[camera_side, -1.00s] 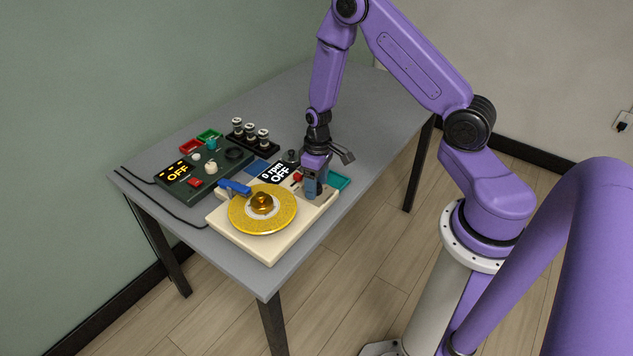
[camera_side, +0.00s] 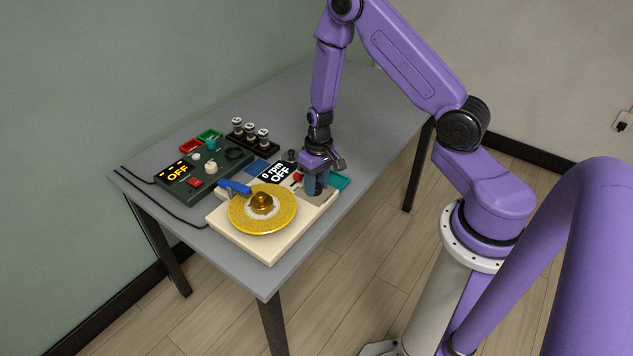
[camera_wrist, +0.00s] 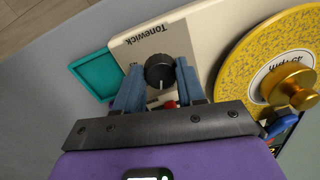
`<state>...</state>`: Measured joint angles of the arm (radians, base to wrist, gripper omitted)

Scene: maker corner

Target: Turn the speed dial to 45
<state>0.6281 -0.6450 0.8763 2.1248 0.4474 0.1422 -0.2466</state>
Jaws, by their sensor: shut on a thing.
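The record player (camera_side: 272,250) has a cream body, marked "Tonewick" in the wrist view, and a yellow record (camera_side: 240,222). Its small display (camera_side: 279,173) reads "0 rpm OFF". My gripper (camera_side: 315,191) points down at the right end of the player. Its blue fingers stand on both sides of the dial and are shut on it. In the side view the fingers hide the dial.
A red knob (camera_side: 298,177) sits close beside my fingers. A blue tonearm part (camera_side: 234,187) lies by the record. A teal tray (camera_side: 340,181) is just right of the player. A dark control box (camera_side: 190,186) reading "OFF" stands at left. The table's far right is clear.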

